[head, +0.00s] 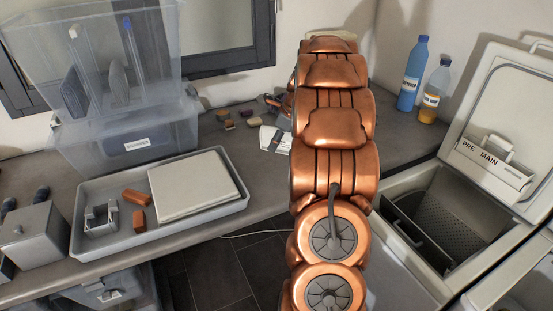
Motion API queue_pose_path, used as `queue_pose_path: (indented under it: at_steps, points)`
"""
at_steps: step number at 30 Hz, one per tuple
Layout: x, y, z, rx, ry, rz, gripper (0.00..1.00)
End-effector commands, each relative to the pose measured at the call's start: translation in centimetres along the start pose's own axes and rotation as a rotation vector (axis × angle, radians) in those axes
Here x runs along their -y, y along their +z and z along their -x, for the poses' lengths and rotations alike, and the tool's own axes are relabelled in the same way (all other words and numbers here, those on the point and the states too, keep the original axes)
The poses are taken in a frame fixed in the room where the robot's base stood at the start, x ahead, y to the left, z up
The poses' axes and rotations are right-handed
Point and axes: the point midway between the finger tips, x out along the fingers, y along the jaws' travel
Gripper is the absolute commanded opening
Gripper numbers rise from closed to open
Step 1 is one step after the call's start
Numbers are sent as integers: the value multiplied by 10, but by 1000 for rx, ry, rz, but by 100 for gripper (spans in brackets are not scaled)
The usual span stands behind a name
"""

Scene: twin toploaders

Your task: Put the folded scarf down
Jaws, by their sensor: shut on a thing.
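My copper arm reaches away from me over the grey counter and blocks the middle of the head view. My gripper cannot be made out behind the arm. A small dark and copper part shows at the arm's left edge, but I cannot tell what it is. No folded scarf can be made out. A pale edge (345,36) shows just above the far end of the arm, too little to identify.
A grey tray (238,200) on the counter (195,150) holds a pale flat slab, brown blocks and a metal piece. Clear bins (135,145) stand behind. Small blocks and a white packet (270,138) lie left of my arm. Bottles (412,75) and an open toploader (455,215) are right.

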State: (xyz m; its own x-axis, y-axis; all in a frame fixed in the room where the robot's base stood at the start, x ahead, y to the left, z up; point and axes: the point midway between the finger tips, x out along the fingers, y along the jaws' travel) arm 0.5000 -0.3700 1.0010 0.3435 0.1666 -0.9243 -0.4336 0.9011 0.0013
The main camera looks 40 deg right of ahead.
Motion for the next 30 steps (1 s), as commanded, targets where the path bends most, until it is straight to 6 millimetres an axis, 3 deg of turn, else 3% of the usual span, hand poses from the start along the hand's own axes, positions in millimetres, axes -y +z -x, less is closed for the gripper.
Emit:
queue_pose_path:
  at_steps: [16, 28, 29, 30]
  points:
    - [0, -23, -56, 0, 1, 1, 0]
    - [0, -25, -61, 1, 0, 1, 0]
    - [0, -25, -61, 1, -1, 1, 38]
    - [0, -25, -61, 1, -1, 1, 42]
